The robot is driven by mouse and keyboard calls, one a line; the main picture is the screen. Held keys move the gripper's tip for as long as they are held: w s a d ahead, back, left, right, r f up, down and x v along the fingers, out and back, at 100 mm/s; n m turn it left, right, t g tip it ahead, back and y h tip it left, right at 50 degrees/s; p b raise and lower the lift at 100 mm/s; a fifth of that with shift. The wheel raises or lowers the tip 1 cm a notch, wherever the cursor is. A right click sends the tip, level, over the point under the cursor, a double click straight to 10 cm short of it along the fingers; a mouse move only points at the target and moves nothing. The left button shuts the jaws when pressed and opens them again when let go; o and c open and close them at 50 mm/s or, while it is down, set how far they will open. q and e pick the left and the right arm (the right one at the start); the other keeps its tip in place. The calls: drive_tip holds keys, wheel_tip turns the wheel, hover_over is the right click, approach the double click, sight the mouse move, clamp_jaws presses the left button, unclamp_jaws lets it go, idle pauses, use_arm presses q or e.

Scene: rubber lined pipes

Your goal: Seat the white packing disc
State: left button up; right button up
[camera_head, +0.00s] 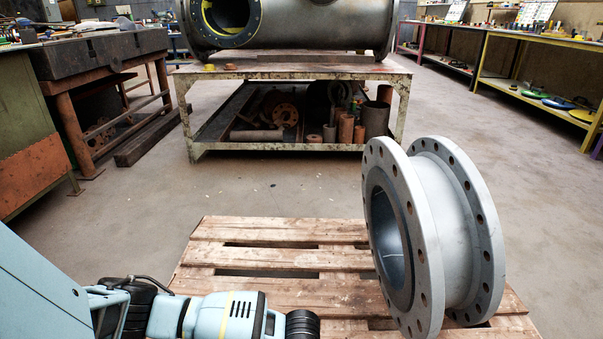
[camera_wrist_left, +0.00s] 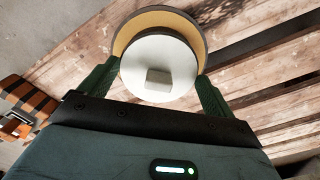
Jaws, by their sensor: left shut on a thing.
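A round white disc (camera_wrist_left: 140,68) with a small grey square block on its face is between the two green fingers of my left gripper (camera_wrist_left: 157,92), which is shut on it. Just beyond the disc is a larger round tan piece with a darker rim (camera_wrist_left: 190,28); I cannot tell whether the two touch. In the head view my left arm reaches in at bottom left, but its fingers and the disc are not visible there. A grey flanged pipe piece (camera_head: 430,240) with a dark lining stands on its flange rims on the pallet. My right gripper is not in view.
The wooden pallet (camera_head: 270,261) has open gaps between its slats. Behind it stands a metal bench (camera_head: 290,73) bearing a large pipe (camera_head: 310,22). A heavy workbench (camera_head: 95,52) is at left and yellow-edged shelving (camera_head: 535,85) at right.

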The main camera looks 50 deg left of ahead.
use_arm(q)
drive_tip(key=o, duration=0.6)
drive_tip(key=shift+o, duration=0.5)
wheel_tip(320, 180, up, 7)
drive_tip(key=p, duration=0.3)
drive_tip(key=shift+r, duration=0.45)
